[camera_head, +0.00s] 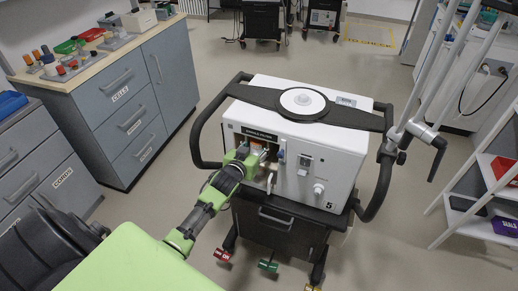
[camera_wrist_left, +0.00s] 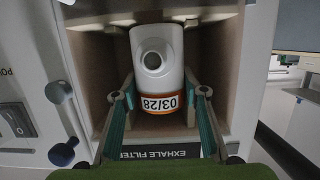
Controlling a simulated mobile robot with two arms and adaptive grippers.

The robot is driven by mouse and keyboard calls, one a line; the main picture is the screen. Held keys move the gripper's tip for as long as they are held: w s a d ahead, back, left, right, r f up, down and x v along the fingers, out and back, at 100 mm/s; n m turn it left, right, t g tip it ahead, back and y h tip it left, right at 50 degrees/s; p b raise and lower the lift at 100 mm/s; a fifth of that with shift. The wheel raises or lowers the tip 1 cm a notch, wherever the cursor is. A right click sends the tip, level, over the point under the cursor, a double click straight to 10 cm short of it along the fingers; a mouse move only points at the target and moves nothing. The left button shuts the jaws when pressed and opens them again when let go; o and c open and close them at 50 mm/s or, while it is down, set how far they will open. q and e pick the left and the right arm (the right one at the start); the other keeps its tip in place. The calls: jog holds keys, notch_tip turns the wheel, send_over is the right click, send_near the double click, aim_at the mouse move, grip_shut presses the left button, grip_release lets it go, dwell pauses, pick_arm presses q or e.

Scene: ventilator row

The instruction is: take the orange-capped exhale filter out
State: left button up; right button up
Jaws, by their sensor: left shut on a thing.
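The exhale filter (camera_wrist_left: 157,55) is a white cylinder with a round port, an orange band and a 03/28 label. In the left wrist view it sits inside the open bay (camera_wrist_left: 222,60) marked EXHALE FILTER on the white ventilator (camera_head: 325,155). My left gripper (camera_wrist_left: 160,100) has a teal-padded finger on each side of the filter and is shut on it near the orange band. In the head view my left gripper (camera_head: 262,153) reaches into the ventilator's front opening, and the arm hides most of the filter. My right gripper is not in view.
Black handle rails (camera_head: 203,135) flank the ventilator, and a jointed arm (camera_head: 425,132) stands at its right. A grey drawer cabinet (camera_head: 135,95) with trays and coloured-capped items is at the left. A white shelf rack (camera_head: 468,165) is at the right. Floor between is clear.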

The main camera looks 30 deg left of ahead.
aim_at(255, 150)
pick_arm(q)
jog(key=shift+w+r, duration=0.2)
jog(key=shift+r, duration=0.45)
jog(key=shift+s+p, duration=0.35)
jog(key=shift+p, duration=0.05)
jog(key=shift+p+v, duration=0.55)
jog(key=shift+v, duration=0.45)
jog(key=shift+s+d+f+p, duration=0.15)
jog(key=shift+s+p, duration=0.25)
jog(key=shift+s, duration=0.45)
jog(key=shift+s+d+f+p, duration=0.15)
jog(key=shift+s+p, duration=0.25)
jog(key=shift+s, duration=0.45)
jog(key=shift+s+d+f+p, duration=0.15)
jog(key=shift+s+p, duration=0.25)
jog(key=shift+s, duration=0.45)
jog(key=shift+s+d+p, duration=0.2)
jog(key=shift+s+p, duration=0.2)
jog(key=shift+s, duration=0.5)
jog(key=shift+s+d+p, duration=0.15)
jog(key=shift+s+p, duration=0.25)
jog(key=shift+s, duration=0.55)
jog(key=shift+s+d+p, duration=0.2)
jog(key=shift+s+p, duration=0.2)
jog(key=shift+s, duration=0.5)
